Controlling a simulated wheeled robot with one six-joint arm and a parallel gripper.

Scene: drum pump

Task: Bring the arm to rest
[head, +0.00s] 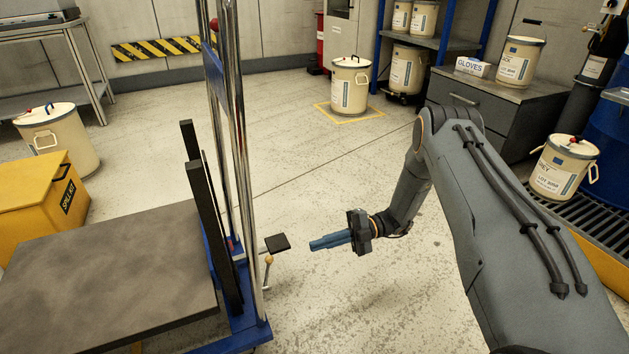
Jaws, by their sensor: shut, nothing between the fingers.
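My gripper (331,241) is in the middle of the head view, pointing left. Its blue fingers are shut with nothing between them. It is held in the air over the bare floor. My arm reaches in from the lower right and bends at the elbow down to the gripper. In the picture, the fingertips are a short way right of a black pedal (277,243) on a blue lift trolley (246,310), with a gap between them.
The trolley's dark platform (110,270) fills the lower left, beside a yellow spill kit box (45,195). A cream drum (350,85) stands on a yellow floor square. Another drum (565,165) stands on a grate at right. A grey cabinet (490,105) is behind my arm. The middle floor is clear.

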